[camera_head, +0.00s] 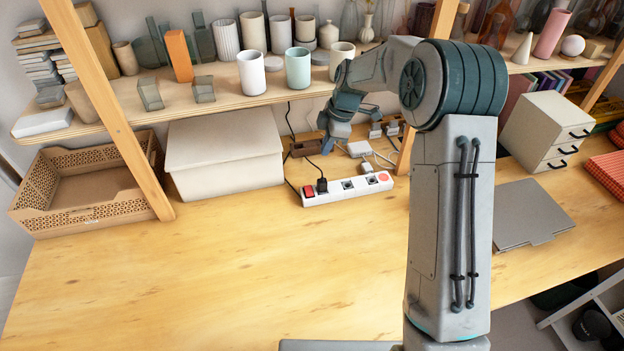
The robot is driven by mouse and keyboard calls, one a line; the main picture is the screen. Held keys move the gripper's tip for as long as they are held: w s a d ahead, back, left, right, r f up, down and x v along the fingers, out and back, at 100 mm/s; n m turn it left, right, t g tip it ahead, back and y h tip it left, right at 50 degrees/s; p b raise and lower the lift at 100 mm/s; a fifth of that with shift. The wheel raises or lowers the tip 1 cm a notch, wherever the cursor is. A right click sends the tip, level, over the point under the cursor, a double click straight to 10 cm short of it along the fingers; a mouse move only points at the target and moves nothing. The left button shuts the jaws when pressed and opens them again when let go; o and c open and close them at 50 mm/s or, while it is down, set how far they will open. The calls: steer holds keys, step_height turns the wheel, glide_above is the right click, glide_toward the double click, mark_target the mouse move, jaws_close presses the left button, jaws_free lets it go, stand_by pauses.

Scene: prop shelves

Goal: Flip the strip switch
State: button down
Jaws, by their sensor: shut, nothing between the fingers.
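A white power strip (346,188) lies on the wooden table below the shelf. Its red switch (308,192) is at the left end, and a round orange-red spot is at its right end. A black plug (321,185) sits in the strip close to the switch, with a black cable rising from it. My gripper (327,148) is shut and empty, pointing down behind the strip and a little above the table. It is apart from the switch, up and to the right of it. Which way the switch is tilted is too small to tell.
The shelf (225,97) with cups hangs above. Adapters and cables lie behind the strip. The table front is clear.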

mark_target(308, 188)
steer(key=w+f, duration=0.1)
steer(key=a+f+n, duration=0.1)
steer(key=shift+w+f+n, duration=0.3)
steer(key=shift+w+f, duration=0.1)
steer(key=b+x, duration=0.3)
steer(key=x, duration=1)
steer(key=shift+d+b, duration=0.1)
steer(key=shift+b, duration=0.25)
steer(key=shift+w+f, duration=0.15)
steer(key=shift+f, duration=0.25)
